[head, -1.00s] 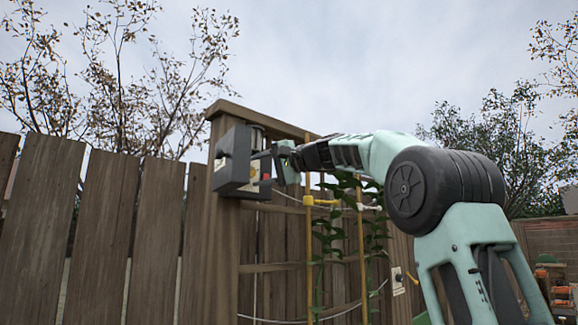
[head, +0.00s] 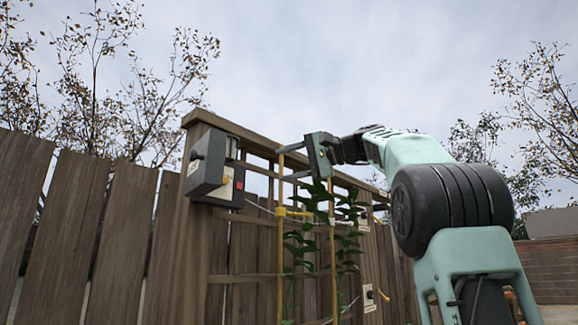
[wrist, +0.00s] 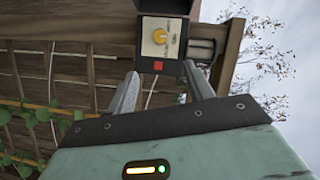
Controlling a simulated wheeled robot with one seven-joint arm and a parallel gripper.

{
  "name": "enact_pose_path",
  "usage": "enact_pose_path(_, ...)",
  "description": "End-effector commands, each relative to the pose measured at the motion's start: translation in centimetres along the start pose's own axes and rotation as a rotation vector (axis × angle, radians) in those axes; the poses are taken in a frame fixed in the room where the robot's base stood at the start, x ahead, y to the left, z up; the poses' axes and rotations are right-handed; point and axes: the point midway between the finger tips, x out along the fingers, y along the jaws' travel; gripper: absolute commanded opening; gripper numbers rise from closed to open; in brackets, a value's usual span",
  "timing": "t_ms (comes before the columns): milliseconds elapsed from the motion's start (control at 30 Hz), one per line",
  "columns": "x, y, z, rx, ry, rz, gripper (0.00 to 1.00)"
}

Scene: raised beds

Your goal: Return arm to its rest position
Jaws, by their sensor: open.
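My gripper (head: 281,164) is open and empty in the head view, in front of the wooden trellis frame at the end of my bent arm. Its two fingers point left toward a dark grey control box (head: 211,165) on the frame's post, with a clear gap between. In the wrist view the gripper (wrist: 163,88) shows two separated fingers with nothing between them. The box (wrist: 165,8) is beyond the fingertips there, with its lid open, a yellow dial (wrist: 160,36) and a red button (wrist: 158,66) on its panel.
A wooden trellis frame (head: 196,125) with yellow poles (head: 280,240) and leafy vines (head: 346,212) stands close behind my gripper. A plank fence (head: 110,230) runs to the left. A small white box (head: 369,298) is low on the right. Open sky is above my arm.

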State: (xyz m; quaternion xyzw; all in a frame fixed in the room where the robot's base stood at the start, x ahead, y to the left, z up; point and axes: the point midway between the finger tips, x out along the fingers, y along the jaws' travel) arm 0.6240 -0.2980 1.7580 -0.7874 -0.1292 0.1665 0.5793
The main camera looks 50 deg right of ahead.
Motion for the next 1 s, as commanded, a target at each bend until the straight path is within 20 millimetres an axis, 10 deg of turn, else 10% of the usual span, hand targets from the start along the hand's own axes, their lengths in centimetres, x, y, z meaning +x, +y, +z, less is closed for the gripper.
enact_pose_path(500, 0.2, 0.1, 0.0, 0.002, -0.002, 0.002, 0.52)
enact_pose_path(667, 3.4, 2.5, 1.4, 0.035, -0.049, 0.042, 0.52)
enact_pose_path(1000, 16.8, 15.5, 15.7, 0.031, -0.336, 0.326, 0.52)
